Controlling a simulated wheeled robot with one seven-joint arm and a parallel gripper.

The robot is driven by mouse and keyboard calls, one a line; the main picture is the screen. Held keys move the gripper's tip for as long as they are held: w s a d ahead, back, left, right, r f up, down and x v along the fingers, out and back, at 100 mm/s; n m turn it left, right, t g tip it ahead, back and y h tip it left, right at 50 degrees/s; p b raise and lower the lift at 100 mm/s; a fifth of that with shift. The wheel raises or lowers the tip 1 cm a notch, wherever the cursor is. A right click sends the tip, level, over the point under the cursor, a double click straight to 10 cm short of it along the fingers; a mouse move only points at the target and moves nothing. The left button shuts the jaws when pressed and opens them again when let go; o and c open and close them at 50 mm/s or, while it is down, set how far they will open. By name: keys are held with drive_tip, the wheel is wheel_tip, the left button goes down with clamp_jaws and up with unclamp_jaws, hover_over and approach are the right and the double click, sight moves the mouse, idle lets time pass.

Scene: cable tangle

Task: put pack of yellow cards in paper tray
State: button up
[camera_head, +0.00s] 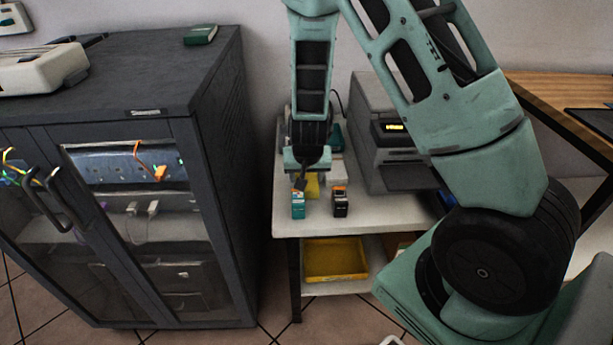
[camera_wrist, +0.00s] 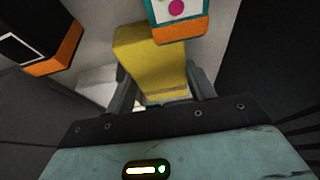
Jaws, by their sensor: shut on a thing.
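The pack of yellow cards (camera_wrist: 150,62) stands between the two fingers of my gripper (camera_wrist: 162,92) in the wrist view. In the head view my gripper (camera_head: 309,178) is over the small white table, shut on the yellow pack (camera_head: 313,189), which is partly hidden behind a teal-and-orange box. I cannot tell whether the pack still touches the tabletop. A shallow yellow tray (camera_head: 335,277) lies on the shelf below the tabletop; it is the only open tray I see.
A teal-and-orange box (camera_head: 298,205) and a black-and-orange box (camera_head: 340,203) stand at the table's front, close to my gripper. A grey printer (camera_head: 372,125) stands at the right of the white table (camera_head: 385,217). A dark cabinet (camera_head: 228,190) stands to the left.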

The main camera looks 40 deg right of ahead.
drive_tip(key=shift+f, duration=0.1)
drive_tip(key=o, duration=0.6)
drive_tip(key=shift+f, duration=0.1)
drive_tip(key=shift+o, duration=0.7)
